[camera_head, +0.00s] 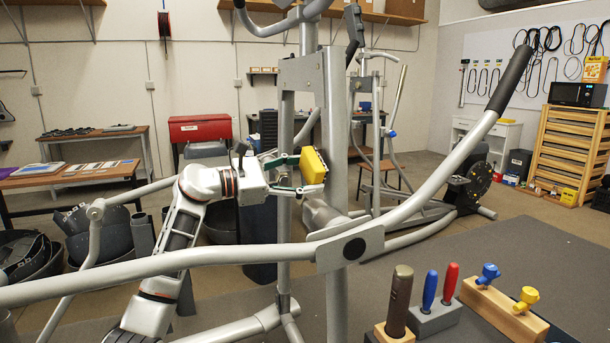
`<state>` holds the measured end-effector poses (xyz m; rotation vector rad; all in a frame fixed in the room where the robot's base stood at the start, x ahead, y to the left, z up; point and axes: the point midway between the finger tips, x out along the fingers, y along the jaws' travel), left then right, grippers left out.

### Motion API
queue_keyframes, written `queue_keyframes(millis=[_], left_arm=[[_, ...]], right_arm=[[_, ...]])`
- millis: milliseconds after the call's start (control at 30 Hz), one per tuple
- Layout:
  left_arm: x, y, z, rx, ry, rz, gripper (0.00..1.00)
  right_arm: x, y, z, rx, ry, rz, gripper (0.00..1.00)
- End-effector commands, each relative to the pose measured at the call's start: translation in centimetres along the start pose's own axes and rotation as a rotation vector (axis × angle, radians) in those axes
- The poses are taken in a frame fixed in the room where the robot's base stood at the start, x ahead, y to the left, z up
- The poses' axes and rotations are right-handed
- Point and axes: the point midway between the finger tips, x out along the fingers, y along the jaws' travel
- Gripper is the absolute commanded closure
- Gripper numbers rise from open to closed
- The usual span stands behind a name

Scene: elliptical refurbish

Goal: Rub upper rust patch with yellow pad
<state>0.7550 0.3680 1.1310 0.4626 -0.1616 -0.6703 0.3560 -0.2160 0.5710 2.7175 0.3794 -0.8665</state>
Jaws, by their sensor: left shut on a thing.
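The yellow pad (313,165) is a small block held at the silver upright post (336,120) of the elliptical machine. My left gripper (306,173) comes in from the left and is shut on the pad, one finger above the other. The pad is beside the post's left side and overlaps it in the view; I cannot tell whether it touches. I cannot make out the upper rust patch; the pad or gripper may hide it. My right gripper is not in view.
A long grey handlebar (440,170) crosses in front of the post, and a lower bar (180,262) runs left before my arm. Front right, a wooden block (505,312) holds blue and yellow knobs, beside red- and blue-handled tools (440,290). A second elliptical stands behind.

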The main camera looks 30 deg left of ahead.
Motion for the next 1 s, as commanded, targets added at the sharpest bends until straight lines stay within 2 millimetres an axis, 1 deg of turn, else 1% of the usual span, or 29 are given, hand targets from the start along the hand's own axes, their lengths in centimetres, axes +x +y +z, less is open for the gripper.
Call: queue_keyframes(millis=[1000], left_arm=[[1.8,0.0,0.0,0.000,-0.001,0.001,0.67]], right_arm=[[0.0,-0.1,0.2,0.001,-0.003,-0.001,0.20]])
